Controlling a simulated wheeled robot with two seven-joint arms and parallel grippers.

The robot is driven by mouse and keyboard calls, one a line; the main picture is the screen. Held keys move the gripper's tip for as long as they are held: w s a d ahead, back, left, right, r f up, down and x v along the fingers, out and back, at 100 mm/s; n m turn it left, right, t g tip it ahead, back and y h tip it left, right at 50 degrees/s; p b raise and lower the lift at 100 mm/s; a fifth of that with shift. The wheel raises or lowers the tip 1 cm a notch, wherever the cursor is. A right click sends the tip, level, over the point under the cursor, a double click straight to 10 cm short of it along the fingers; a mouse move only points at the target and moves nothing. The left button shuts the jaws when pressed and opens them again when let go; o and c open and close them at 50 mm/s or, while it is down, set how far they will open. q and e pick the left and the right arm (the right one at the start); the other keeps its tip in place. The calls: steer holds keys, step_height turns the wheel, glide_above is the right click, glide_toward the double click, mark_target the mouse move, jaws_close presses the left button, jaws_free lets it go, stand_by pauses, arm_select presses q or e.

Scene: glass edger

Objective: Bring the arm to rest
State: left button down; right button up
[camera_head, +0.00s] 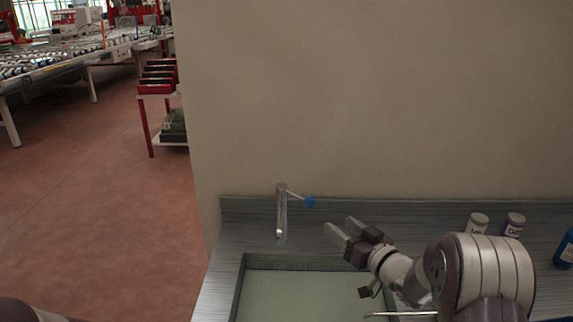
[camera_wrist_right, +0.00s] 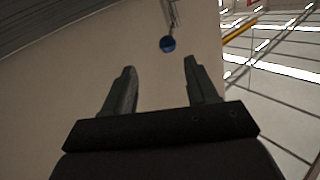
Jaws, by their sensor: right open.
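My right gripper (camera_head: 341,230) is open and empty above the back right of the sink, to the right of the tap. Its two fingers stand apart with nothing between them in the right wrist view (camera_wrist_right: 160,80). The right arm comes in from the lower right of the head view. The metal tap (camera_head: 281,212) stands behind the sink with a blue-ended lever pointing right. Its blue end also shows in the right wrist view (camera_wrist_right: 167,44), beyond the fingertips. My left gripper is not in view.
The sink (camera_head: 300,296) is set in a grey counter (camera_head: 245,212) against a bare wall (camera_head: 380,100). Two white bottles (camera_head: 477,224) and a blue bottle (camera_head: 565,250) stand at the right. A red-framed rack (camera_head: 158,80) and a roller table (camera_head: 50,65) stand far left, with open floor (camera_head: 100,200).

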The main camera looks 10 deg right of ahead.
steer(key=s+d+f+m+g+h+p, duration=0.1)
steer(key=s+d+f+m+g+h, duration=0.1)
steer(key=s+d+f+g+h, duration=0.25)
steer(key=s+d+f+m+g+h, duration=0.1)
steer(key=s+f+g+h, duration=0.3)
steer(key=f, duration=0.3)
steer(key=s+a+g, duration=0.2)
steer(key=s, duration=0.4)
steer(key=s+a+r+g+y+p, duration=0.1)
steer(key=s+a+g, duration=0.1)
steer(key=s, duration=0.4)
steer(key=s+a+g, duration=0.3)
steer(key=s+a, duration=0.1)
steer(key=s, duration=0.1)
steer(key=shift+s+r+y+p, duration=0.3)
steer(key=shift+s+y+p, duration=0.05)
steer(key=shift+s+p, duration=0.05)
steer(key=a+r, duration=0.2)
steer(key=shift+a+n+t, duration=0.25)
steer(key=shift+a+n, duration=0.05)
steer(key=shift+f, duration=0.1)
